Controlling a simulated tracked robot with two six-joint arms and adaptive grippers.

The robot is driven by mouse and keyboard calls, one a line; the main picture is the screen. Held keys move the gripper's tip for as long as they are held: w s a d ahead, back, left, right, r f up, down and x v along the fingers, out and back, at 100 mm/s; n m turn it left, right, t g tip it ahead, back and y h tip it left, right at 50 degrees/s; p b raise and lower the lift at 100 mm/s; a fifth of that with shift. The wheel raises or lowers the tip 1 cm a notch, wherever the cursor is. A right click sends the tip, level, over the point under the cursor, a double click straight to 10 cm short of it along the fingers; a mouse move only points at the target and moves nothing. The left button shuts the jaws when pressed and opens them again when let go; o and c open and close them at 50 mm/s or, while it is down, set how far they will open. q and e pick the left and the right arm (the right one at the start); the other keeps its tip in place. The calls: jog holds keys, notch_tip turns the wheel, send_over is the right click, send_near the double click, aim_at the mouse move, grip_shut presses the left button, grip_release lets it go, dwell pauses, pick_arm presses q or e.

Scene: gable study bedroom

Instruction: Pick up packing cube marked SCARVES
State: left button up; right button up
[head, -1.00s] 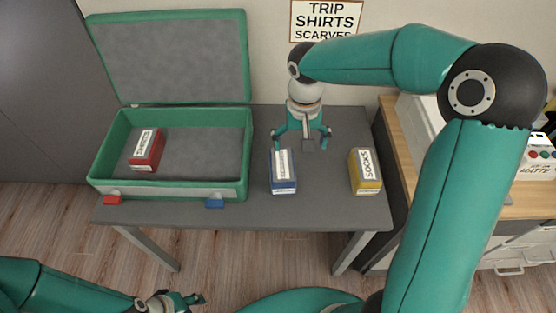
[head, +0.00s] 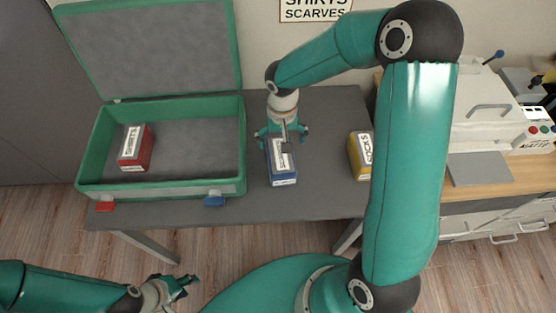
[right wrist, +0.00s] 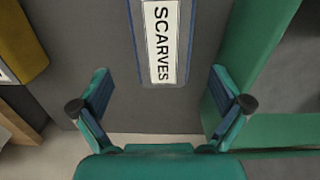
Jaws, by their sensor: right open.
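The blue packing cube (head: 283,178) stands on the grey table, right of the open case. Its white label reads SCARVES in the right wrist view (right wrist: 162,45). My right gripper (head: 282,133) is above the far end of this cube in the head view. In the right wrist view the right gripper (right wrist: 160,106) is open, its fingers apart with the cube's label ahead between them, and nothing is held. My left gripper (head: 180,285) is low at the bottom left, away from the table; its jaw opening is too small to judge.
The open green case (head: 160,188) stands on the left of the table (head: 250,204), with a red packing cube (head: 135,148) inside. A yellow SOCKS cube (head: 359,156) stands to the right, partly hidden by my right arm. A wall sign (head: 314,12) hangs behind.

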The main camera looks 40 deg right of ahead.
aim_at(280, 153)
jog(key=f, duration=0.5)
jog(key=shift+s+a+f+p, duration=0.1)
jog(key=shift+s+a+p, duration=0.2)
jog(key=shift+a, duration=0.05)
jog(key=shift+w+f, duration=0.1)
jog(key=shift+f, duration=0.45)
jog(key=c, duration=1.2)
jog(key=shift+c, duration=0.3)
jog(key=shift+r, duration=0.15)
